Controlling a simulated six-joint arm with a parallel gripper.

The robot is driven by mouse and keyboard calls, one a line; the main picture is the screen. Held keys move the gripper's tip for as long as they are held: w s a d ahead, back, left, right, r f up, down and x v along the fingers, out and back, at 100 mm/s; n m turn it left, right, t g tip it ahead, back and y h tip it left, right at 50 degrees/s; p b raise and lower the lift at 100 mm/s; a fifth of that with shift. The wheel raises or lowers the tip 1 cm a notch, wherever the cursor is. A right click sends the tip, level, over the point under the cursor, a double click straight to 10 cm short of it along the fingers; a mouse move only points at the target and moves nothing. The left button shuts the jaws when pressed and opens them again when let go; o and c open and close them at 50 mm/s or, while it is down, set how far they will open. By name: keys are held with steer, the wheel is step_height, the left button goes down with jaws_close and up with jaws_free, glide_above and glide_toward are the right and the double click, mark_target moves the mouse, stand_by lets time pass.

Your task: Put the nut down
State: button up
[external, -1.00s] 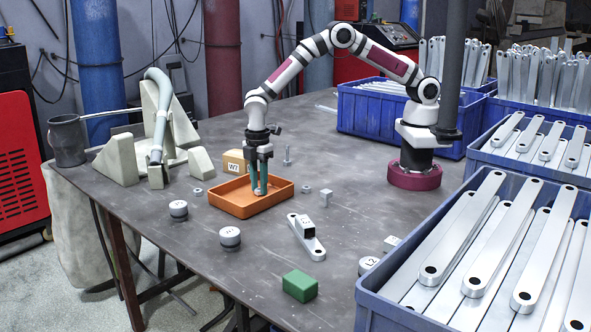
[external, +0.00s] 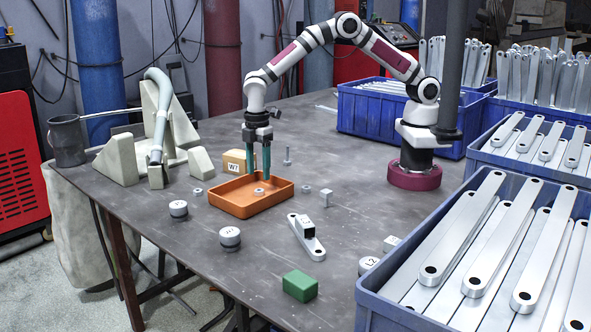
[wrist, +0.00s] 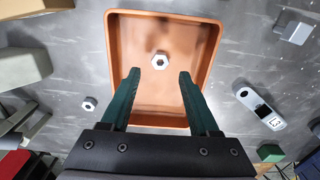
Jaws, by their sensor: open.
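A silver hex nut (external: 259,191) lies flat on the floor of the orange tray (external: 232,209); it also shows in the wrist view (wrist: 160,60), apart from the tray's walls. My gripper (external: 258,172) is open and empty above the tray. In the wrist view its two green fingers (wrist: 159,78) are wide apart, with the nut beyond and between their tips, touching neither. A second, smaller-looking nut (external: 198,190) lies on the table left of the tray and shows in the wrist view (wrist: 89,103).
A tan W7 block (external: 235,161) stands just behind the tray. Blue crates (external: 420,318) of brackets fill the right side.

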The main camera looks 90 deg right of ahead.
steer(key=s+d+r+m, duration=0.1)
steer(key=s+r+m, duration=0.1)
steer(key=s+r, duration=0.35)
steer(key=s+d+r+m, duration=0.1)
steer(key=s+r+m, duration=0.15)
steer(key=r, duration=0.65)
steer(key=s+d+r+m+y, duration=0.1)
steer(key=s+m, duration=0.9)
steer(key=s, duration=1.7)
steer(key=shift+d+r+y, duration=0.2)
steer(key=shift+d+y, duration=0.2)
steer(key=shift+d, duration=0.1)
steer(key=shift+w, duration=0.1)
stand_by(3.2)
